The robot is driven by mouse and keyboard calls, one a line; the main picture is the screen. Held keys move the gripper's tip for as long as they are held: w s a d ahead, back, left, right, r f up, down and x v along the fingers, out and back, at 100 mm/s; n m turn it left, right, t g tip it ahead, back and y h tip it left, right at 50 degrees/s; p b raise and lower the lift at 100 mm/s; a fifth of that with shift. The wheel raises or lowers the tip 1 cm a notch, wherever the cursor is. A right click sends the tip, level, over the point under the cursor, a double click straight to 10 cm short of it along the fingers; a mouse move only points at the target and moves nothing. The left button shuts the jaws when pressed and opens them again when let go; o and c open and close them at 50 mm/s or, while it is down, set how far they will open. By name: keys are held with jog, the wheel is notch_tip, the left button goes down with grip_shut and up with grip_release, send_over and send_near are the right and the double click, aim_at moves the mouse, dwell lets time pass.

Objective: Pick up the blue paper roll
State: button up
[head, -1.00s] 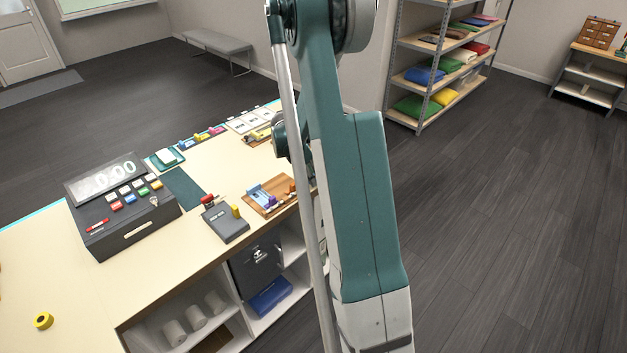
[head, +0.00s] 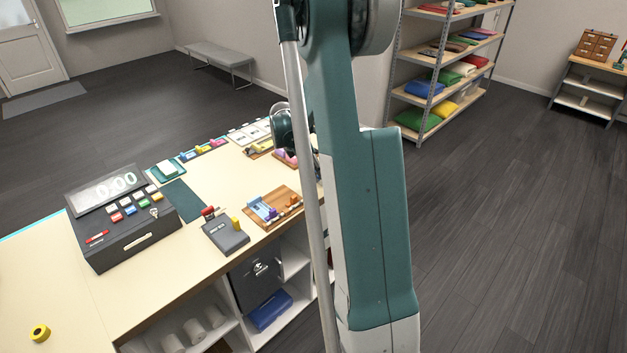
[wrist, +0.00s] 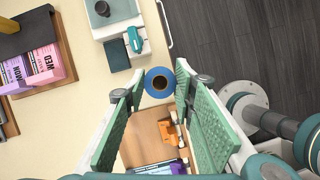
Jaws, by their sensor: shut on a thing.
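The blue paper roll (wrist: 159,82) is seen end-on in the wrist view, a blue ring around a dark hole. My gripper (wrist: 160,80) has its green ribbed fingers on either side of the roll, closed on it at the tips. The roll lies over the counter's pale top in this view; its height above the counter cannot be told. In the head view my arm covers the fingers and the roll is not seen.
A wooden tray (wrist: 140,151) with an orange item lies below the roll in the wrist view. Pink and purple boxes (wrist: 38,68) stand at left. In the head view, a cash register (head: 125,225) and a yellow roll (head: 40,333) are on the counter (head: 70,270).

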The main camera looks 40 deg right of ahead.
jog(key=shift+r, duration=0.95)
